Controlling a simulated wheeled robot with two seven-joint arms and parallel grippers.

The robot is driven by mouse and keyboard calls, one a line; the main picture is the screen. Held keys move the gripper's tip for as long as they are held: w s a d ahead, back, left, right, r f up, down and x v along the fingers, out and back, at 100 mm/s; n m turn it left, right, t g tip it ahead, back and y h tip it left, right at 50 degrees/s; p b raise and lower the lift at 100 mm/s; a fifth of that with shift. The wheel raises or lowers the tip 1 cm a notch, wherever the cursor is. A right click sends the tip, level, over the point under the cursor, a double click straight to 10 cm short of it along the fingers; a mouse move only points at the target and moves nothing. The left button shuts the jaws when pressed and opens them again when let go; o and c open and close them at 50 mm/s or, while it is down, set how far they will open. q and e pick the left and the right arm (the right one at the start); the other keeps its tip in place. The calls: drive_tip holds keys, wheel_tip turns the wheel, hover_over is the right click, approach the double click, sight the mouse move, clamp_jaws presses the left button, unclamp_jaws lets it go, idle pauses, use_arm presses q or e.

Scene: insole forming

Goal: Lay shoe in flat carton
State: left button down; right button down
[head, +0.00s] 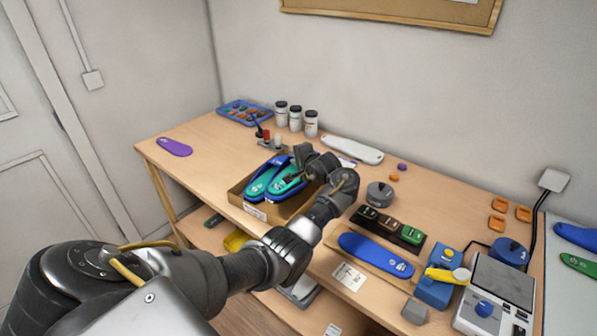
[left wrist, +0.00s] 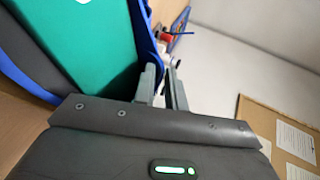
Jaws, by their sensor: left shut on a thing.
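The flat brown carton (head: 236,200) sits at the table's front edge, left of centre. Two blue shoes with teal insides lie side by side in it: a left one (head: 259,187) and a right one (head: 284,187), partly hidden by my gripper. My left gripper (head: 298,177) reaches over the carton's right side and is shut on the right shoe's edge. In the left wrist view, the fingers (left wrist: 163,88) close at the blue rim beside a teal surface (left wrist: 100,45). Whether that shoe rests fully on the carton's floor is hidden. My right gripper is not in view.
A blue insole (head: 375,254), dark blocks (head: 388,226) and a scale (head: 497,295) lie right. The table's left is mostly clear around a purple insole (head: 174,147).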

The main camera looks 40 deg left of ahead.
use_arm(q)
drive_tip(key=shift+w+d+f, duration=0.2)
drive_tip(key=shift+w+f, duration=0.6)
drive_tip(key=shift+f, duration=0.2)
wheel_tip(320, 180, down, 2)
drive_tip(key=shift+f, duration=0.5)
drive_tip(key=shift+f, duration=0.6)
drive_tip(key=c, duration=1.4)
unclamp_jaws()
drive_tip(key=shift+c, duration=0.2)
drive_tip(key=shift+r, duration=0.1)
